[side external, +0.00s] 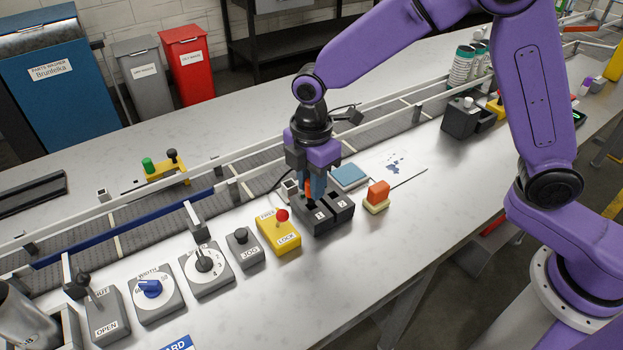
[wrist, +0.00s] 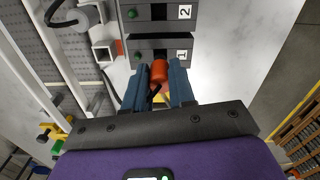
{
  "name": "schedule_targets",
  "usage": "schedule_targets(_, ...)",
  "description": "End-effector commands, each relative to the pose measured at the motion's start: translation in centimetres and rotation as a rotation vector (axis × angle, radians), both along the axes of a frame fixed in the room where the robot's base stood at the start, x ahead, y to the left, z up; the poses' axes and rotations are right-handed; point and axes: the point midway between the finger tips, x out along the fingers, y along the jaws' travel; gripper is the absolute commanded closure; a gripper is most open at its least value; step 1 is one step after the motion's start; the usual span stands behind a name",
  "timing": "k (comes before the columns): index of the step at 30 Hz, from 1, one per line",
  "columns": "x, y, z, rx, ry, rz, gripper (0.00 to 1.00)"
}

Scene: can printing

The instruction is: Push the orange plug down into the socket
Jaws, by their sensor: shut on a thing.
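The orange plug (side external: 307,187) is between the fingers of my gripper (side external: 314,192), which is shut on it. It also shows in the wrist view (wrist: 159,70) between the blue-grey fingertips (wrist: 160,84). The dark socket block (side external: 322,220) has two units labelled 1 and 2. In the wrist view the plug is at the near edge of the unit labelled 1 (wrist: 147,54), and the unit labelled 2 (wrist: 150,13) lies beyond. Each unit shows a dark slot and a green dot. The fingers hide the plug's lower end, so I cannot tell whether it is in a slot.
The conveyor rail (side external: 240,185) runs behind.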

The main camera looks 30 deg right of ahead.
Motion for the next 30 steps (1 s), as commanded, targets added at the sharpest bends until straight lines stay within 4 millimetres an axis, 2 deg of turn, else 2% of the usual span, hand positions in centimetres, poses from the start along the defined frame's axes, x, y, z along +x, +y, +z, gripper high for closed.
schedule_targets(30, 0.0, 0.0, -2.2, 0.000, 0.000, 0.000, 1.00)
